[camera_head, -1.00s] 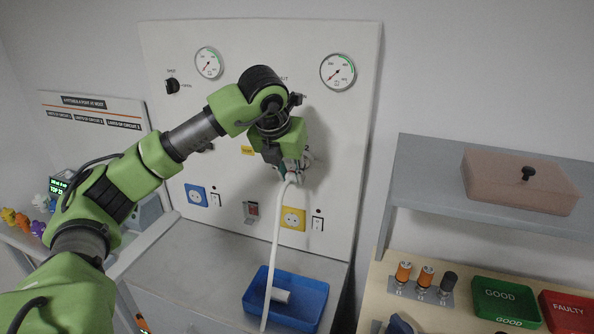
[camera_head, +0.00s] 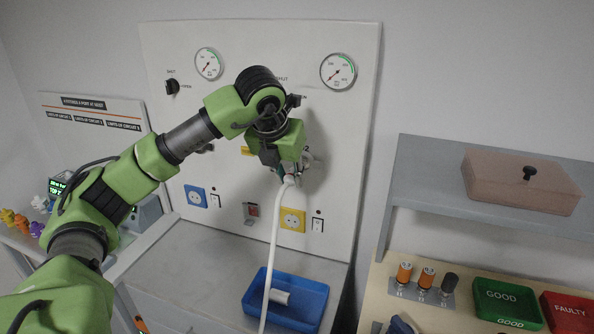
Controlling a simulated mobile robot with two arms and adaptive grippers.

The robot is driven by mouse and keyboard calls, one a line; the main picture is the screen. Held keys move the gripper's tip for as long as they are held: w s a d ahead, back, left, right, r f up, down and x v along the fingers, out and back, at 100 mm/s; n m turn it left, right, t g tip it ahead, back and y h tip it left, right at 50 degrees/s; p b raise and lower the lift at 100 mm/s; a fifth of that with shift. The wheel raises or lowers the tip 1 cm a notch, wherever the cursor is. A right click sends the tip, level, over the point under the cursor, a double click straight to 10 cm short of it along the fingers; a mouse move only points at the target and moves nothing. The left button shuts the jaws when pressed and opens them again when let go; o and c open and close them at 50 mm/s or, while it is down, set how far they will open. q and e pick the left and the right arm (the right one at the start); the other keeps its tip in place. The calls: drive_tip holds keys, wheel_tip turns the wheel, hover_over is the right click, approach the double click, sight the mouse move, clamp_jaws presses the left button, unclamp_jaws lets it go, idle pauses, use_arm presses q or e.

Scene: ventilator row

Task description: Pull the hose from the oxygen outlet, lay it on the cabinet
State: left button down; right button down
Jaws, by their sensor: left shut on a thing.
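A white hose (camera_head: 273,240) hangs from the wall panel (camera_head: 235,120) down past the cabinet (camera_head: 190,262). Its upper end is at my left gripper (camera_head: 287,174), which is shut on it near the panel's lower middle. The oxygen outlet is mostly hidden behind the gripper and wrist; a bit of pale fitting shows beside them. I cannot tell whether the hose end is still in the outlet. The cabinet top lies below the panel. My right gripper is not in view.
A blue tray (camera_head: 314,296) with a white cylinder (camera_head: 280,297) stands on the cabinet, behind the hose. Two sockets, blue (camera_head: 196,196) and yellow (camera_head: 292,219), sit on the panel. A shelf (camera_head: 420,190) stands at the right. The cabinet's left part is clear.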

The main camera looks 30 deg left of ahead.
use_arm(q)
drive_tip(key=shift+s, duration=0.1)
drive_tip(key=shift+s+d+b, duration=0.2)
drive_tip(key=shift+s+b, duration=0.15)
drive_tip(key=shift+s, duration=0.4)
drive_tip(key=shift+s+d+b, duration=0.2)
drive_tip(key=shift+s+b, duration=0.15)
drive_tip(key=shift+s, duration=0.45)
drive_tip(key=shift+s+d+b, duration=0.2)
drive_tip(key=shift+s+b, duration=0.15)
drive_tip(key=shift+s, duration=0.4)
